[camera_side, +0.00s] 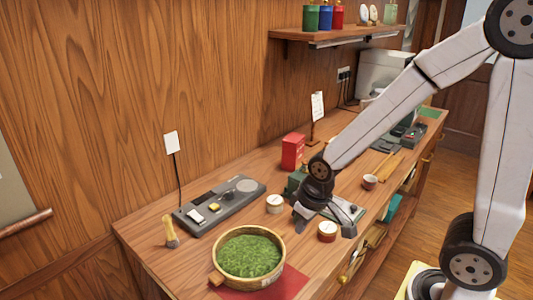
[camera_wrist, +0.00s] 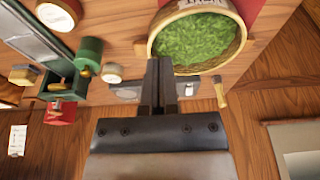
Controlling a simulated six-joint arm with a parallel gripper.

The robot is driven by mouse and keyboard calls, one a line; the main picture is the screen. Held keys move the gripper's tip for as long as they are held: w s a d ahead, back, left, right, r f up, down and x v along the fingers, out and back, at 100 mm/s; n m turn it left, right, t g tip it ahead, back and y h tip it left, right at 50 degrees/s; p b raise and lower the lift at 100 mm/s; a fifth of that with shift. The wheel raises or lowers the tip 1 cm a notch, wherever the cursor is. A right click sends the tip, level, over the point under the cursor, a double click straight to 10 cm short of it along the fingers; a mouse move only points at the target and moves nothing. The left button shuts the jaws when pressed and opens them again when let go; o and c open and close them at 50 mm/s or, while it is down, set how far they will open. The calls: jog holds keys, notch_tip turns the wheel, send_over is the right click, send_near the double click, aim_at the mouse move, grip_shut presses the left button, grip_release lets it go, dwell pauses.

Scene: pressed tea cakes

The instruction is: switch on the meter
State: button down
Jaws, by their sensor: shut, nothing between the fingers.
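My gripper (camera_wrist: 161,62) is shut and empty. In the side view my gripper (camera_side: 304,213) is over the bench, right of the meter and apart from it.
A bowl of green leaves (camera_side: 250,254) stands on a red mat (camera_side: 290,284) in front of the meter. A yellow-handled brush (camera_side: 169,232) is at its left end. Small round tins (camera_side: 275,204) (camera_side: 327,231), a red box (camera_side: 292,151) and a green-and-grey apparatus (camera_wrist: 88,56) crowd the right.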

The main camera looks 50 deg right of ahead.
jog(key=w+a+r+t, duration=0.1)
jog(key=w+a+r, duration=0.15)
jog(key=w, duration=1.25)
jog(key=r+t, duration=0.1)
jog(key=r, duration=0.1)
send_over(194, 214)
jog(key=s, duration=0.5)
jog(key=shift+s+f, duration=0.1)
jog(key=shift+f, duration=0.15)
jog(key=shift+f, duration=0.15)
jog(key=shift+x, duration=6.85)
jog(key=shift+s+f, duration=0.1)
jog(key=shift+s, duration=0.05)
jog(key=shift+f, duration=0.3)
jog(key=shift+s+r, duration=0.1)
jog(key=shift+s, duration=0.05)
jog(key=shift+s+r, duration=0.1)
jog(key=shift+s, duration=0.35)
